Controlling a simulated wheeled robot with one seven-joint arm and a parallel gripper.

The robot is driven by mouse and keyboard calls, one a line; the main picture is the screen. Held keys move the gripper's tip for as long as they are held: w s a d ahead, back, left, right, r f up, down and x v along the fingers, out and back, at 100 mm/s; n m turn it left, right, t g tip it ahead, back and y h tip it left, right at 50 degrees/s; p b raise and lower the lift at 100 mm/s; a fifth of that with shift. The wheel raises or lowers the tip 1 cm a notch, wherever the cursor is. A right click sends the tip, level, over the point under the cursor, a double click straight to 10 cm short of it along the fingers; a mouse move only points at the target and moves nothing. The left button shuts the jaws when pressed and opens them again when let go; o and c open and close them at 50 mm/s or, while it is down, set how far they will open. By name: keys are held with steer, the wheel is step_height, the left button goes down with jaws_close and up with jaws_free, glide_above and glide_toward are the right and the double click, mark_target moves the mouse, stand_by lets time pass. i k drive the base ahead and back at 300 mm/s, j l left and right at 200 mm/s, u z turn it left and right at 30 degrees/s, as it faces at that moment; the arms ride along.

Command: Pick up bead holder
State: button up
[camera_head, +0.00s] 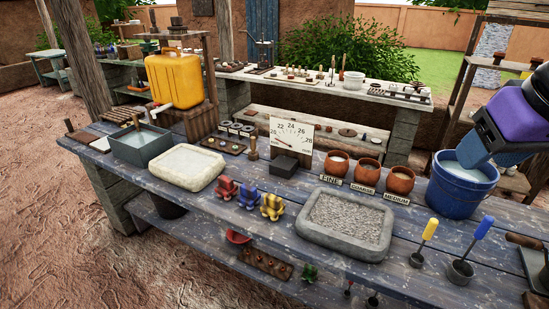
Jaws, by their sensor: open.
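No object is labelled as the bead holder, and I cannot tell for certain which it is. Three small lobed pieces stand in a row on the blue-grey table (365,274): a red one (227,188), a blue one (249,194) and a striped yellow one (271,207). A wooden strip (262,262) with several small reddish round items lies on the shelf below. My gripper (480,150) is at the right edge, above the blue bucket and well apart from these pieces. It is open, though its fingertips are hard to make out.
A grey stone tray (346,250) of gravel and a pale basin (188,185) flank the pieces. Several clay pots (368,172) stand behind, near a dial board (291,134). The blue bucket (455,190) stands at the right. Yellow-handled (428,232) and blue-handled (481,229) tools stand in front.

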mark_target(225, 188)
steer(key=i+j+u, duration=0.35)
steer(key=i+j, duration=0.15)
steer(key=j, duration=0.2)
steer(key=i+j+u, duration=0.35)
steer(key=i+j, duration=0.2)
